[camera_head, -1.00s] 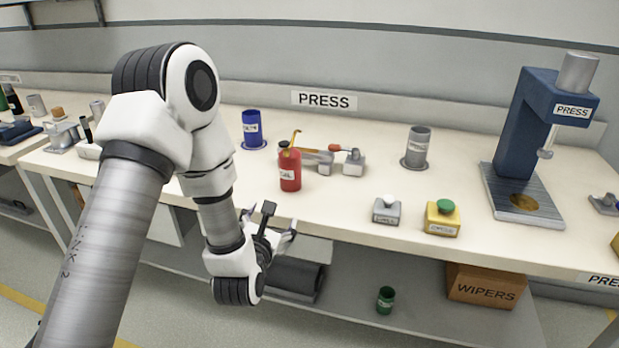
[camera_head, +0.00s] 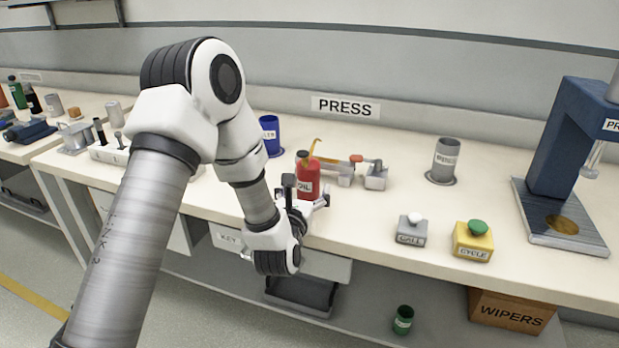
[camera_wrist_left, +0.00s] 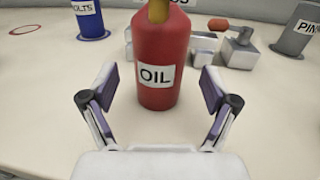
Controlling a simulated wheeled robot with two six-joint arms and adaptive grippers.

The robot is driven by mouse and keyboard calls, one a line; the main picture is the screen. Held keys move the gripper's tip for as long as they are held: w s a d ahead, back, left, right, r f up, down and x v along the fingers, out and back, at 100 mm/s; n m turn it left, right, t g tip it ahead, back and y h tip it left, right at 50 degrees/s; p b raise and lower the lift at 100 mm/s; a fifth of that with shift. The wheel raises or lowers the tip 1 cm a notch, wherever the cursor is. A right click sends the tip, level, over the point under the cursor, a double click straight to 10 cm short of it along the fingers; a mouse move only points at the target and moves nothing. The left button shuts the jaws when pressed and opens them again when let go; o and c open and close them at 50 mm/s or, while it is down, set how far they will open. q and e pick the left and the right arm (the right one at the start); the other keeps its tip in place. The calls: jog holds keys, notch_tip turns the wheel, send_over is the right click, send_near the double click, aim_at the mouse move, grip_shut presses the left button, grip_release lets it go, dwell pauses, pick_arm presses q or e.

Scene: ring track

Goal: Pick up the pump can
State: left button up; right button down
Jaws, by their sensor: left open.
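The pump can is a red can labelled OIL (camera_head: 309,180) with a black cap and a yellow spout. It stands upright on the bench near its front edge. My left gripper (camera_head: 306,194) is open just in front of it. In the left wrist view the red can (camera_wrist_left: 161,55) stands straight ahead, between and a little beyond the spread fingertips of the left gripper (camera_wrist_left: 158,88). I see no contact between fingers and can. My right gripper is not in view.
To the right are a CALL button box (camera_head: 411,232), a yellow CYCLE box (camera_head: 472,243) and the blue press (camera_head: 568,140).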

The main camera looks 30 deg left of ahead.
pick_arm(q)
jog(key=x, duration=0.3)
jog(key=shift+w+a+f, duration=0.1)
jog(key=shift+w+a, duration=0.05)
jog(key=shift+w, duration=0.1)
jog(key=shift+c, duration=0.4)
jog(key=c, duration=1.3)
